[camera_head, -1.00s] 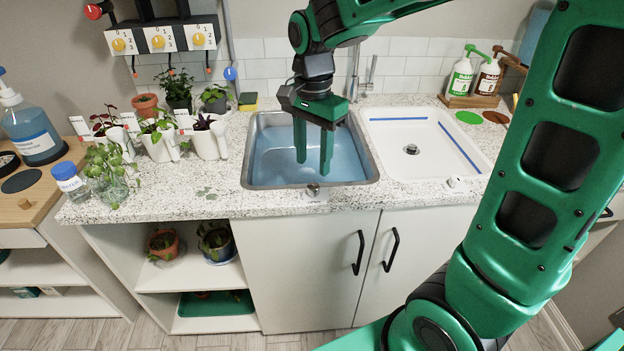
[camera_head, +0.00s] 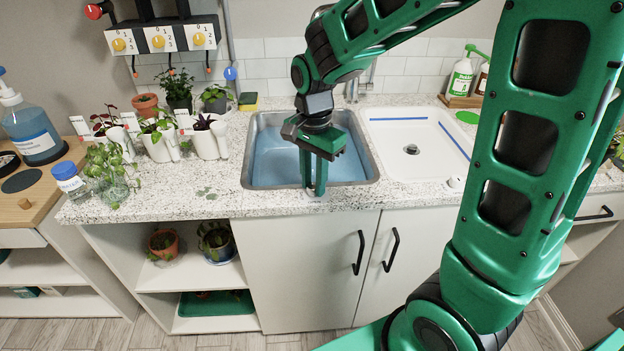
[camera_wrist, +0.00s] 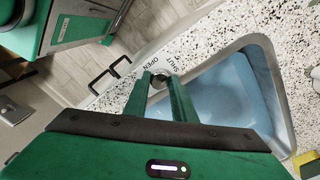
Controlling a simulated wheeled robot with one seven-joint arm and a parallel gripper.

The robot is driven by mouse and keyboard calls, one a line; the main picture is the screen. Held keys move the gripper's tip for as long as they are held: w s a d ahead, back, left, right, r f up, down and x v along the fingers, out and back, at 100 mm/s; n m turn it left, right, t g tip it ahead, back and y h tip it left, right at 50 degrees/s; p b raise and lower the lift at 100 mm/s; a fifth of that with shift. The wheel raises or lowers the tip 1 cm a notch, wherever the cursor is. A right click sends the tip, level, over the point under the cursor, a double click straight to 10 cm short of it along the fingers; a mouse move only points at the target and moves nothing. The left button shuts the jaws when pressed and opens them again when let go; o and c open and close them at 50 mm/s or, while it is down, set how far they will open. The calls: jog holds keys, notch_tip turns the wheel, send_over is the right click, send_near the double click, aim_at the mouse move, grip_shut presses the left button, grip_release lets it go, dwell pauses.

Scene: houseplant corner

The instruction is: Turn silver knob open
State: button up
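The silver knob (camera_wrist: 159,82) sits on the speckled counter by the sink's front rim. In the wrist view the words OPEN (camera_wrist: 150,62) and SHUT (camera_wrist: 177,56) are printed beside it. My gripper (camera_head: 314,190) points down over the knob at the front of the sink. In the wrist view its two green fingers are apart, with the knob showing between their tips. I cannot tell whether either finger touches it. In the head view the fingertips mostly hide the knob.
The metal sink basin (camera_head: 252,160) with a blue interior lies just behind my gripper. A white basin (camera_head: 400,135) is to its right, with a small white knob (camera_head: 455,182) near its front. Potted plants (camera_head: 155,135) and a blue-capped jar (camera_head: 68,178) stand at the left.

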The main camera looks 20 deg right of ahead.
jog(key=shift+n, duration=0.4)
jog(key=n, duration=0.3)
jog(key=shift+w+n, duration=0.1)
jog(key=shift+n, duration=0.3)
jog(key=n, duration=0.8)
jog(key=shift+n, duration=0.4)
jog(key=n, duration=0.4)
jog(key=shift+r+n, duration=0.1)
jog(key=shift+n, duration=0.3)
jog(key=o, duration=1.1)
